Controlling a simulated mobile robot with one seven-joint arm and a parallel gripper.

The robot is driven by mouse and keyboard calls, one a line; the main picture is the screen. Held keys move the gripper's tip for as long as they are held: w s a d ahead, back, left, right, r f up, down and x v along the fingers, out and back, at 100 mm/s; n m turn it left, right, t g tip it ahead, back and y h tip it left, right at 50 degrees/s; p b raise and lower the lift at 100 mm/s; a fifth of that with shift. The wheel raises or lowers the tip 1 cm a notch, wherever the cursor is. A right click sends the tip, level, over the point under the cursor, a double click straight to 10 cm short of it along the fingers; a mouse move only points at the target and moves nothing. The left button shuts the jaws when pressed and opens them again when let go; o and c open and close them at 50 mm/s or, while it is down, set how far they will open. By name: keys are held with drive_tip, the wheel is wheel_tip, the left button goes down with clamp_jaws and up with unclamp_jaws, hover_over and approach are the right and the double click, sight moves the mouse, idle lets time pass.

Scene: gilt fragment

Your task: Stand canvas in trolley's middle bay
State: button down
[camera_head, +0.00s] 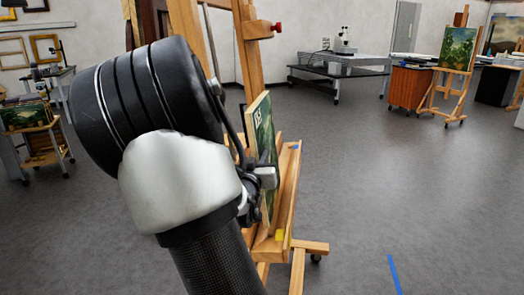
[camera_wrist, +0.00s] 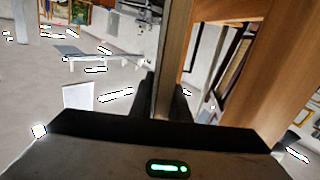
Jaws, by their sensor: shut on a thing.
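The canvas (camera_head: 262,125), a green painting with a pale edge, is upright at the wooden easel and seen at a steep angle. My gripper (camera_head: 266,178) is shut on its side edge. In the wrist view the canvas edge (camera_wrist: 173,55) stands between the dark fingers of my gripper (camera_wrist: 166,100). My arm hides part of the canvas. I cannot tell whether its bottom touches the easel ledge (camera_head: 262,250). A small wheeled wooden stand (camera_head: 45,150) with pictures in it is at the far left, partly cut off. It may be the trolley; its bays are not clear.
The easel mast (camera_head: 247,60) rises behind the canvas, with a red knob (camera_head: 277,27). A second easel (camera_head: 447,90) with a painting, a wooden cabinet (camera_head: 410,88) and a dark wheeled table (camera_head: 338,82) stand at the back. The floor at right is open, with blue tape (camera_head: 394,275).

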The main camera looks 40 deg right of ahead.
drive_tip(key=shift+w+a+f+b, duration=0.3)
drive_tip(key=shift+w+f+b, duration=0.15)
drive_tip(key=shift+f, duration=0.25)
drive_tip(key=shift+w+a+f+b, duration=0.3)
drive_tip(key=shift+w+f+b, duration=0.1)
drive_tip(key=shift+f, duration=0.25)
drive_tip(key=c, duration=1.7)
unclamp_jaws()
drive_tip(key=shift+o, duration=0.4)
drive_tip(key=shift+f, duration=0.15)
drive_tip(key=shift+a, duration=0.1)
